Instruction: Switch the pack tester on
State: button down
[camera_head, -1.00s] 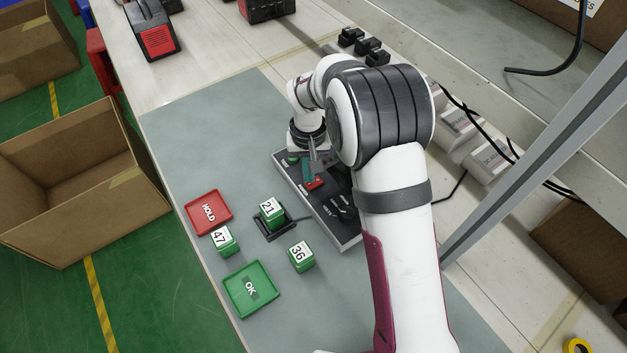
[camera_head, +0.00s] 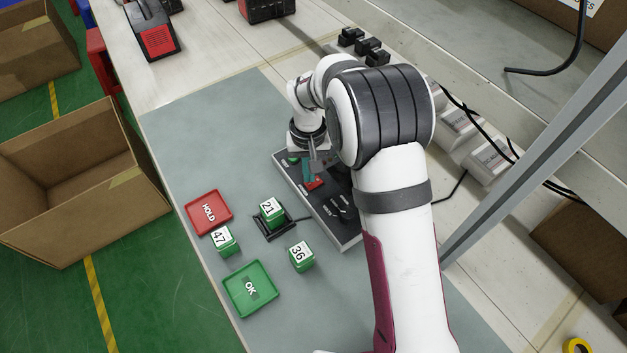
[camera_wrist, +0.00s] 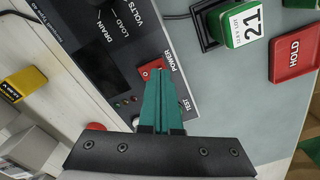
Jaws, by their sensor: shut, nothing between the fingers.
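The pack tester (camera_head: 345,238) is a dark panel in a pale case on the grey-green mat. It also fills the upper left of the wrist view (camera_wrist: 75,15), with DRAIN, LOAD, VOLTS, POWER and TEST labels. The red power switch (camera_wrist: 151,68) sits beside the POWER label; it also shows as a red patch in the head view (camera_head: 315,184). My gripper (camera_wrist: 158,74) is shut and empty, its teal fingertips at the switch's lower edge and partly covering it. I cannot tell whether they touch it. In the head view my gripper (camera_head: 309,180) is over the tester, partly hidden by my wrist.
Green pack 21 (camera_head: 271,213) sits in a black cradle left of the tester. Packs 47 (camera_head: 225,241) and 36 (camera_head: 301,257) stand on the mat near the red HOLD tray (camera_head: 190,207) and green OK tray (camera_head: 232,297). The mat's upper left is clear.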

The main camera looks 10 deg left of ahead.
aim_at(310, 184)
jog(key=shift+f, duration=0.95)
dwell(0.6)
jog(key=shift+r, duration=3.55)
jog(key=s+d+r+m, duration=0.3)
jog(key=s+d+r, duration=0.5)
jog(key=d+r, duration=0.1)
jog(key=s+d+m+y, duration=0.1)
jog(key=s+d+m, duration=0.1)
jog(key=s, duration=0.8)
jog(key=s+d+m, duration=0.3)
jog(key=s+d, duration=0.2)
jog(key=s, duration=0.4)
jog(key=shift+s+r+m+y, duration=0.3)
jog(key=shift+s+r+y, duration=0.1)
jog(key=shift+r, duration=0.05)
